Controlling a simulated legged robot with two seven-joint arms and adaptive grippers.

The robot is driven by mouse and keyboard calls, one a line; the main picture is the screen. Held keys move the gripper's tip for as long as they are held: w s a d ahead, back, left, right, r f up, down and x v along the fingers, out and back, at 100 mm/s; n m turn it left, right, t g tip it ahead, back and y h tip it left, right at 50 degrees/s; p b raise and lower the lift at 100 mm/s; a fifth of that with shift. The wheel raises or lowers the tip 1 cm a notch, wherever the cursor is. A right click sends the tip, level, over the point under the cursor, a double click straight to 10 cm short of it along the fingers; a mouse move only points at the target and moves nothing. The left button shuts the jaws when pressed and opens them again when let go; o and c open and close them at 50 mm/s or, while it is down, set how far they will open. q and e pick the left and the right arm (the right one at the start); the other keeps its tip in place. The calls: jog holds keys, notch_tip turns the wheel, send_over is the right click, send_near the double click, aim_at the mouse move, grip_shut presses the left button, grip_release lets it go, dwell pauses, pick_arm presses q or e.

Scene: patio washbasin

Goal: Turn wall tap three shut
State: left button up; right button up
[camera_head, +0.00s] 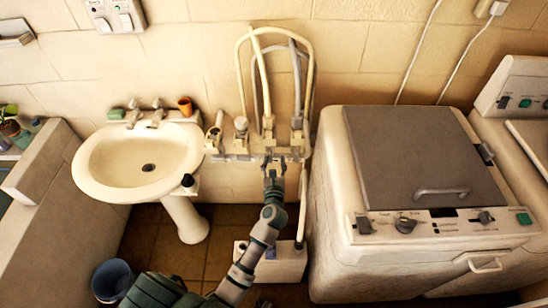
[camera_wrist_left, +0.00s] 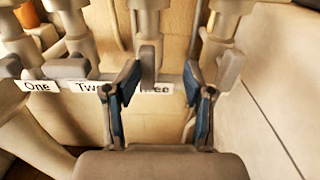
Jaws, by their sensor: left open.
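Wall tap three (camera_wrist_left: 147,22) is a pale tap in the middle of the left wrist view, above a label partly hidden by a finger and reading "ree". Its grey lever (camera_wrist_left: 147,60) hangs roughly straight down. My left gripper (camera_wrist_left: 161,80) is open, with one blue-padded finger on each side of the lever. I see a gap on both sides and no clear contact. In the head view my left gripper (camera_head: 274,160) is at the tap row on the wall, and it partly hides the lever there. My right gripper is not in view.
Tap two (camera_wrist_left: 73,25) is left of tap three, its lever (camera_wrist_left: 68,68) turned sideways. Another tap (camera_wrist_left: 225,25) with a slanted lever is close on the right. Hoses (camera_head: 255,75) rise above the row. A washbasin (camera_head: 140,160) stands left, a washing machine (camera_head: 425,180) right.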

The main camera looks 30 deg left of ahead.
aim_at(270, 158)
pick_arm(q)
jog(key=a, duration=0.1)
jog(key=w+a, duration=0.2)
jog(key=shift+w+a+f, duration=0.15)
jog(key=shift+a+f, duration=0.25)
jog(key=shift+a, duration=0.05)
jog(key=shift+d+r, duration=0.3)
jog(key=shift+d, duration=0.4)
jog(key=c, duration=0.7)
jog(key=shift+s+d+r, duration=0.2)
jog(key=shift+s+d, duration=0.05)
grip_shut()
jog(key=shift+w+a+f, duration=0.1)
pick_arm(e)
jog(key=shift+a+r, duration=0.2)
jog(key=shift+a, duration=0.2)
